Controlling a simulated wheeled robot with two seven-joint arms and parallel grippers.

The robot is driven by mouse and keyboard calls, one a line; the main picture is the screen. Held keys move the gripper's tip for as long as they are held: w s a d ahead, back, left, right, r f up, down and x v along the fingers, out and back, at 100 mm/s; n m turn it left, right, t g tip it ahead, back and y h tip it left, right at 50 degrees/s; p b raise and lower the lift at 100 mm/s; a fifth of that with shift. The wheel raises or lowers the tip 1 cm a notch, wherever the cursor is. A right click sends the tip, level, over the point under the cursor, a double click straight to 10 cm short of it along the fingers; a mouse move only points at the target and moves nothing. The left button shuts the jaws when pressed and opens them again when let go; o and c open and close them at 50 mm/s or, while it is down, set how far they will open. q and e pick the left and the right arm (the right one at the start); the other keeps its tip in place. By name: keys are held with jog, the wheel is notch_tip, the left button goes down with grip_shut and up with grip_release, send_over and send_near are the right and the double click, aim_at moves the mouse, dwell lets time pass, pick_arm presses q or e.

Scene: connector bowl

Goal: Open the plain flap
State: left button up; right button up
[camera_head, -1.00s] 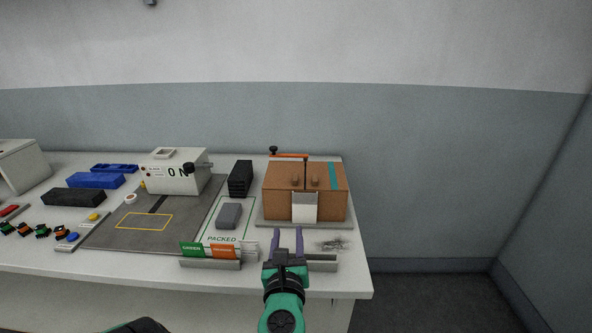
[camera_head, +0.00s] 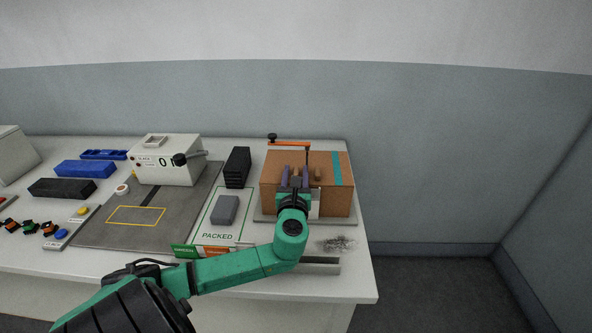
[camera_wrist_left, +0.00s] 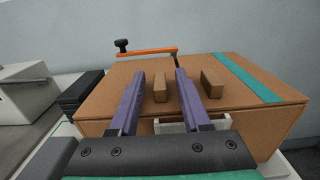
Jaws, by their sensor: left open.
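The brown box (camera_head: 335,200) stands at the right of the table. Its plain flap (camera_wrist_left: 105,97) is the left half of the top, and the other half (camera_wrist_left: 275,105) carries a teal stripe (camera_wrist_left: 243,76). Both lie shut. Each has a small brown block handle: the plain flap's handle (camera_wrist_left: 160,89) and the striped flap's handle (camera_wrist_left: 212,84). My left gripper (camera_head: 295,175) is open over the box. In the left wrist view its purple fingers (camera_wrist_left: 158,98) stand on either side of the plain flap's handle, with gaps visible. My right gripper is not in view.
An orange bar (camera_wrist_left: 148,52) with a black knob (camera_wrist_left: 121,45) runs along the box's back. A white piece (camera_wrist_left: 185,126) on the box front is partly hidden. Black stacked trays (camera_head: 237,167) and a grey block (camera_head: 225,210) stand to the left.

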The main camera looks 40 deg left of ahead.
pick_arm(q)
jog(key=shift+w+a, duration=0.1)
jog(key=shift+w, duration=0.05)
grip_shut()
dwell(1.4)
